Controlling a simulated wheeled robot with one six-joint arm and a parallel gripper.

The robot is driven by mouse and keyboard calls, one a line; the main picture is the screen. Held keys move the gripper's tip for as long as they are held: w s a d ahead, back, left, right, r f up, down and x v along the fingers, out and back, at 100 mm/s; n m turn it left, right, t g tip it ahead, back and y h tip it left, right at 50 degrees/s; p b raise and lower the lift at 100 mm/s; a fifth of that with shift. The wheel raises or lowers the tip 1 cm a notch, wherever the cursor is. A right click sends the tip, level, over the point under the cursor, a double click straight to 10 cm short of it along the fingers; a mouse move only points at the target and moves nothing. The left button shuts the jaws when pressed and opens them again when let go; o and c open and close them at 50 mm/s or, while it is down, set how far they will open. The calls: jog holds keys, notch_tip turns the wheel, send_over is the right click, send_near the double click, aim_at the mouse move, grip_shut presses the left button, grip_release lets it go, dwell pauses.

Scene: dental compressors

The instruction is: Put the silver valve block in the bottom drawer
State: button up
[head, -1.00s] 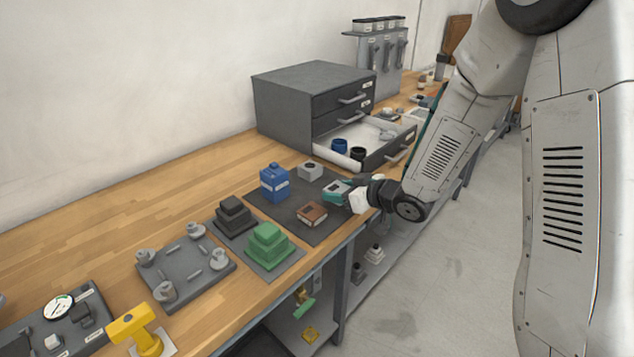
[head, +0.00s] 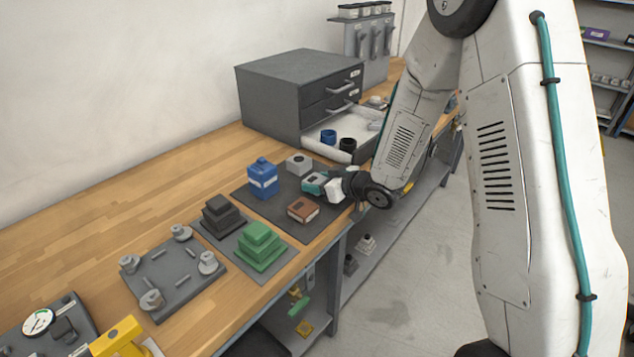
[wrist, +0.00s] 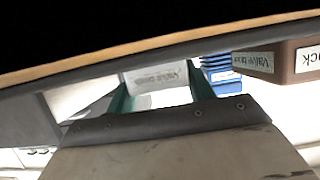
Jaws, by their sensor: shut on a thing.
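The silver valve block (wrist: 158,78) is between the teal fingers of my gripper (wrist: 160,92) in the wrist view, its label facing the camera. In the head view my gripper (head: 316,184) is shut on this block (head: 312,180), low over the dark mat, between a grey block and a brown block. Whether the held block touches the mat cannot be told. The bottom drawer (head: 366,150) of the grey cabinet is pulled open. It holds a blue cup, a black cup and smaller pale items partly hidden by my arm.
The grey block (head: 299,164), brown block (head: 303,209) and blue container (head: 262,178) stand close around my gripper on the mat (head: 283,219). Green (head: 260,244) and black (head: 222,214) stepped blocks stand nearer. The cabinet (head: 290,95) has its upper drawers shut.

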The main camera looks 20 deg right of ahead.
jog(key=o, duration=0.7)
jog(key=shift+f, duration=0.15)
jog(key=o, duration=0.4)
